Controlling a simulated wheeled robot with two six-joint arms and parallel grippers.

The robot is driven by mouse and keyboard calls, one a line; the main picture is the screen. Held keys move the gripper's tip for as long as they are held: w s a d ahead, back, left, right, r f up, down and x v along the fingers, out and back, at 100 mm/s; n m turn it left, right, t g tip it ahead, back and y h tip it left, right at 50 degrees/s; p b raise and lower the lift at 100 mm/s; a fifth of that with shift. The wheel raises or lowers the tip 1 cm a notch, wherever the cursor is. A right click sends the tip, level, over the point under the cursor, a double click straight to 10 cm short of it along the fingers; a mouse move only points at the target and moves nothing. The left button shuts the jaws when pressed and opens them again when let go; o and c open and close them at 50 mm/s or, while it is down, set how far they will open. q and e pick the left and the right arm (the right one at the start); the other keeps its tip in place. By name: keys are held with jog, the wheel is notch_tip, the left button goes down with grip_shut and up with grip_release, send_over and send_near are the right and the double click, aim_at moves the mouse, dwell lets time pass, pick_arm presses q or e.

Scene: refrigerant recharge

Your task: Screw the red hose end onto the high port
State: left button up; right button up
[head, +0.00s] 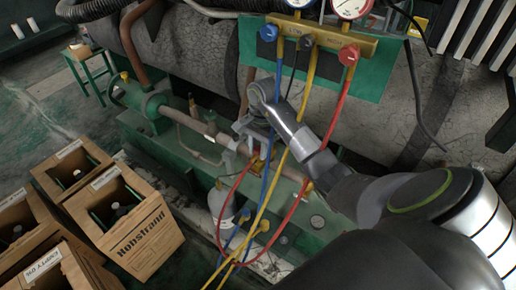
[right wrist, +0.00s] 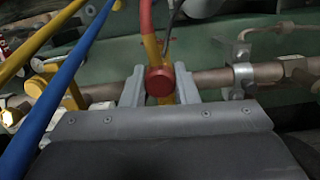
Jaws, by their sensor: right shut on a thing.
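My right gripper (head: 250,132) reaches in from the right over the pipework, below the gauge manifold. In the right wrist view its two grey fingers (right wrist: 160,92) stand on either side of the round red hose end (right wrist: 160,82), and the gripper is shut on it. The red hose (head: 336,112) hangs from the manifold, loops low and rises toward the gripper. It also shows above the hose end in the wrist view (right wrist: 146,18). A yellow part shows just behind the hose end; I cannot tell whether they touch or whether it is the high port. My left gripper is out of view.
The brass manifold (head: 322,38) with gauges hangs before a green panel. Blue (head: 270,150) and yellow (head: 285,158) hoses hang close beside my right gripper. A horizontal pipe (right wrist: 215,83) with a clamp runs behind it. Cardboard boxes (head: 150,240) stand at lower left.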

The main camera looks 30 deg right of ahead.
jog(key=shift+f+b, duration=1.05)
dwell(0.6)
jog(key=shift+m+p, duration=0.4)
jog(key=shift+m, duration=1.4)
jog(key=shift+r+m+t+p, duration=0.1)
jog(key=shift+m+t+p, duration=0.2)
jog(key=shift+m, duration=1.5)
